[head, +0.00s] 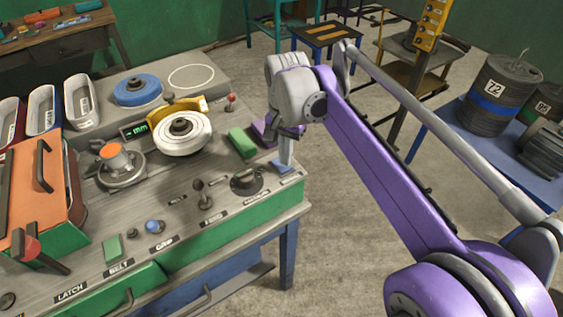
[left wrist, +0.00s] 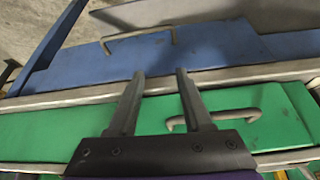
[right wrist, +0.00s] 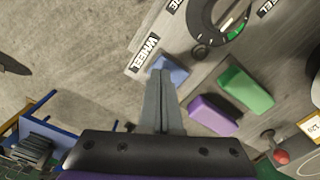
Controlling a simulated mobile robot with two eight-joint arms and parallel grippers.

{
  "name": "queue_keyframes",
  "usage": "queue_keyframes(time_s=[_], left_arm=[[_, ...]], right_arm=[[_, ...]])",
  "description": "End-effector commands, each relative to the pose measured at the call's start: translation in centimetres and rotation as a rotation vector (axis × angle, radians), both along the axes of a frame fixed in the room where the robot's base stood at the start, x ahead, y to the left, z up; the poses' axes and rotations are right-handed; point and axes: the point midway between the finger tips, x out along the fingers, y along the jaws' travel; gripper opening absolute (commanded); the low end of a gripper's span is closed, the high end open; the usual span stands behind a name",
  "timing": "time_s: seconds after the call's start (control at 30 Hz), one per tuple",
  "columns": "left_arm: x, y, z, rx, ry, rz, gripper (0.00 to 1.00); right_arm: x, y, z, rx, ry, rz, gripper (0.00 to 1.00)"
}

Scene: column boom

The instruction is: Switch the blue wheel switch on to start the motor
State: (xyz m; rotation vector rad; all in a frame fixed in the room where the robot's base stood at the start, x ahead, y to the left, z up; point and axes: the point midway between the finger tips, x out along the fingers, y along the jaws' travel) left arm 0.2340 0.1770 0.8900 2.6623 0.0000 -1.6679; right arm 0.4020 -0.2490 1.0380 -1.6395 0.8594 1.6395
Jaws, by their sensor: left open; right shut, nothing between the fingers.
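The blue wheel switch (head: 288,168) is a small blue block at the right corner of the bench top; it also shows in the right wrist view (right wrist: 175,71) beside the WHEEL label (right wrist: 143,55). My right gripper (head: 286,160) is shut and empty, pointing down with its tips at the switch. In the right wrist view the closed fingertips (right wrist: 160,73) partly cover the switch; I cannot tell whether they touch it. Whether the switch is on or off is not clear. My left gripper (left wrist: 160,73) is open and empty, by the bench's green drawer front (left wrist: 240,110).
A green block (head: 241,142) and a purple block (head: 262,130) stand close behind the switch. A black dial (head: 246,182) is to its left. A white wheel in a yellow holder (head: 181,132) is farther left.

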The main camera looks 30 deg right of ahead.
Motion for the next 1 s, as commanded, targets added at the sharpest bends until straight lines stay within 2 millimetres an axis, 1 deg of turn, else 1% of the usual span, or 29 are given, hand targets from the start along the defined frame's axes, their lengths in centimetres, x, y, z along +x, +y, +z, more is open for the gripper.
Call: queue_keyframes(time_s=[1.0], left_arm=[[-0.2, 0.0, -1.0, 0.0, 0.004, 0.0, 0.5]], right_arm=[[0.0, 0.0, -1.6, 0.0, 0.0, 0.0, 0.0]])
